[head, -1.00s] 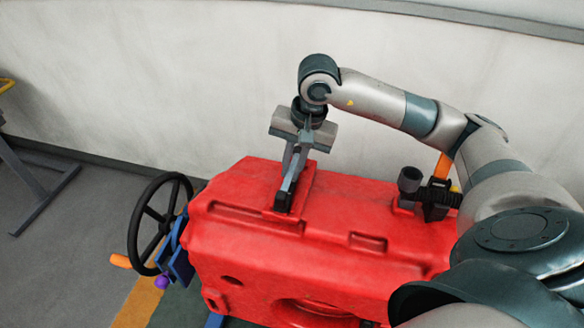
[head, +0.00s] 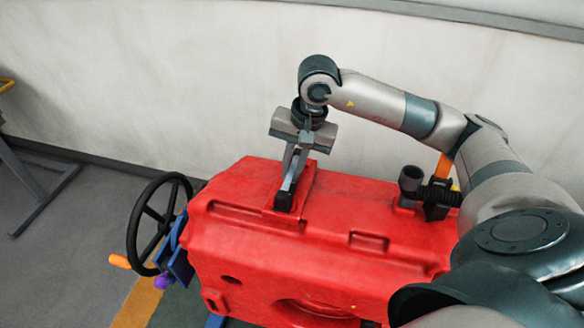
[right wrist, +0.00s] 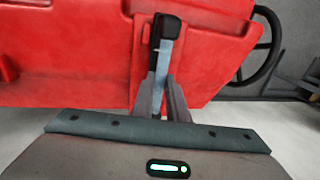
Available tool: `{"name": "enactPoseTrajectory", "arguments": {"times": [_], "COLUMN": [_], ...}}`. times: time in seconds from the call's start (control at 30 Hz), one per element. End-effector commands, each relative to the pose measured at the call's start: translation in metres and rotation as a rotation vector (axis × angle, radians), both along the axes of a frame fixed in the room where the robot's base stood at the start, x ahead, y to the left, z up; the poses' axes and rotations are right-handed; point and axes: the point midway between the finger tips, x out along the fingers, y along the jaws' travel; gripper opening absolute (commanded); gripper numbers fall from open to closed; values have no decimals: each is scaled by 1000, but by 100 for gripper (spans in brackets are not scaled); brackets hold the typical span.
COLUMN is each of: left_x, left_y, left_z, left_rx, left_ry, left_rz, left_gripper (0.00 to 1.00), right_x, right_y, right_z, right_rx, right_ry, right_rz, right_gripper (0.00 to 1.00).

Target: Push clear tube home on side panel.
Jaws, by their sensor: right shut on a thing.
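The red tank (head: 320,228) is the large moulded body in the middle of the head view. My right gripper (head: 291,178) points down over its top left part. It is shut on a narrow bluish-grey length that appears to be the clear tube (right wrist: 162,60). The tube runs from between the fingers to a black fitting (head: 284,201) on the tank's top, which also shows in the right wrist view (right wrist: 167,26). The tube's end meets or overlaps the fitting; I cannot tell how deep it sits. My left gripper is not in view.
A black handwheel (head: 145,222) with an orange knob stands left of the tank. A dark grey pipe stub (head: 410,179) and a black ribbed hose (head: 440,196) stand at the tank's right. A pale wall (head: 150,80) is behind.

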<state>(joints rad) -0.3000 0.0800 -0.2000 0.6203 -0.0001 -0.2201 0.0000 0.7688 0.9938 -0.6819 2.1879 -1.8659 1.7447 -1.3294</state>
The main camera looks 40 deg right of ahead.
Motion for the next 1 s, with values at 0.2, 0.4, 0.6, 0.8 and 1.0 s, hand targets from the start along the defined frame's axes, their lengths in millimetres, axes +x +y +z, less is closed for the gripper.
{"name": "enactPoseTrajectory", "arguments": {"times": [0.2,0.4,0.6,0.8,1.0], "left_x": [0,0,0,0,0], "left_y": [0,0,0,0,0], "left_z": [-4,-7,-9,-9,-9], "left_rx": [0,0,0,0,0], "left_ry": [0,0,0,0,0], "left_rz": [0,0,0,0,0], "left_gripper": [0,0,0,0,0], "right_x": [-1,-2,-2,-3,-3], "right_y": [1,1,1,1,1], "right_z": [-5,-7,-10,-11,-11], "right_rx": [-1,-1,0,0,0], "right_ry": [5,6,8,12,11], "right_rz": [3,4,4,4,4], "right_gripper": [0,0,0,0,35]}}
